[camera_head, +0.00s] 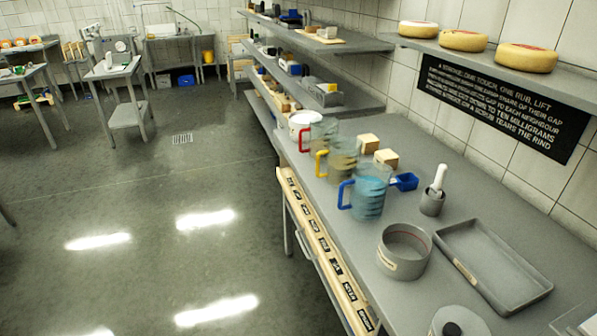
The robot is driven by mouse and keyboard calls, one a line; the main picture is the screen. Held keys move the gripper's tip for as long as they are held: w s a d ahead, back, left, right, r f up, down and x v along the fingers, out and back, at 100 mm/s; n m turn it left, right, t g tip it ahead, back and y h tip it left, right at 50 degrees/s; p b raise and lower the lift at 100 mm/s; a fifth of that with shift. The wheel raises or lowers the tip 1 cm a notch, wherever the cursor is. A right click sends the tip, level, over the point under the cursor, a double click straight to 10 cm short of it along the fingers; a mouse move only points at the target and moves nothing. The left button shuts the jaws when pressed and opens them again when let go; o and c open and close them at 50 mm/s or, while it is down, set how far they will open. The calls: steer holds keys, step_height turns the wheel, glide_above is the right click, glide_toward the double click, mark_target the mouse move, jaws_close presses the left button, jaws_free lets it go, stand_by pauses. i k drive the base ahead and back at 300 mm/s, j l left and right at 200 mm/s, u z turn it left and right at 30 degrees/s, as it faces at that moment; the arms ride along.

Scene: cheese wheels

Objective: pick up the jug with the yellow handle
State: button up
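The jug with the yellow handle (342,159) stands upright on the grey counter (445,165). It is see-through, with a brownish tint, and its yellow handle points left toward the counter's front edge. It is the middle one of three jugs in a row. A jug with a red handle (323,135) stands behind it, and a jug with a blue handle and blue contents (369,192) stands in front of it. The blue-handled jug is close and may overlap its lower right side. My gripper is not in view.
Pale blocks (386,158) and a blue scoop (405,181) lie right of the jugs. A mortar with pestle (433,201), a round grey mould (404,252) and a grey tray (492,265) are nearer. Cheese wheels (463,41) sit on a wall shelf.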

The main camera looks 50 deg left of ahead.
mark_target(343, 152)
steer(key=j+u, duration=0.1)
steer(key=u, duration=0.3)
steer(key=i+u, duration=0.15)
steer(key=u, duration=0.2)
steer(key=j+u, duration=0.1)
steer(key=u, duration=0.3)
steer(key=i+u, duration=0.15)
steer(key=u, duration=0.25)
steer(key=j+z, duration=0.1)
steer(key=z, duration=0.35)
steer(key=k+z, duration=0.15)
steer(key=z, duration=0.35)
steer(key=k+z, duration=0.1)
steer(key=z, duration=0.35)
steer(key=k+z, duration=0.1)
steer(key=z, duration=0.4)
steer(key=u, duration=1.75)
steer(key=z, duration=0.3)
steer(key=i+j+z, duration=0.45)
steer(key=z, duration=0.25)
steer(key=i+j+z, duration=0.1)
steer(key=j+z, duration=0.25)
steer(key=j, duration=0.1)
